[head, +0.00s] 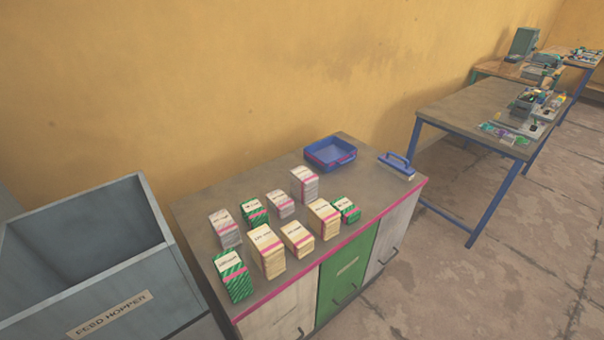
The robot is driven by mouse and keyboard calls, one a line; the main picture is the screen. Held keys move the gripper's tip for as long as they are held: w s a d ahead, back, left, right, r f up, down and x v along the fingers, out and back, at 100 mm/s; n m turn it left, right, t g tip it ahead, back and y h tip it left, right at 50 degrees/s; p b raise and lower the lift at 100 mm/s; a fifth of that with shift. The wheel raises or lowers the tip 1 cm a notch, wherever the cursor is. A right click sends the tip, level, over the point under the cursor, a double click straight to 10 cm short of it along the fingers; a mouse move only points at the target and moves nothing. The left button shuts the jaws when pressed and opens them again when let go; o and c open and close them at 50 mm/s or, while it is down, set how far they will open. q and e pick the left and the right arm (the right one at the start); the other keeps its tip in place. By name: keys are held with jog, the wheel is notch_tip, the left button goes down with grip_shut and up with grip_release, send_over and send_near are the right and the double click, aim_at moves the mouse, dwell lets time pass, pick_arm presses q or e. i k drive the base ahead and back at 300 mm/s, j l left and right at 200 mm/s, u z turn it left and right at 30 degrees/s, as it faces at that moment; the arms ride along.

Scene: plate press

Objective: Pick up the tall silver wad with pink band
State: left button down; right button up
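Several banded wads stand on the grey cabinet top. One silver wad (304,186) with pink banding stands at the back right of the group, near the blue tray, and looks tall. Another silver wad (225,230), also with a pinkish band, stands at the left and looks similarly tall. A shorter silver wad (281,205) stands between them. Which of the two taller ones is the tallest is hard to tell at this size. Neither of my grippers is in view.
Cream wads (267,252) and green striped wads (233,276) stand close around the silver ones. A feed hopper (88,262) stands at left. Free top lies at right.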

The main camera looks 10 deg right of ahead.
aim_at(304, 185)
jog(key=i+l+u, duration=0.1)
jog(key=l, duration=0.4)
jog(key=i+l+u, duration=0.1)
jog(key=i+l, duration=0.15)
jog(key=l, duration=0.25)
jog(key=i+l, duration=0.15)
jog(key=l, duration=0.4)
jog(key=i+l+u, duration=0.15)
jog(key=l, duration=0.35)
jog(key=i+l+u, duration=0.1)
jog(key=l, duration=0.45)
jog(key=i+l+u, duration=0.1)
jog(key=l, duration=0.45)
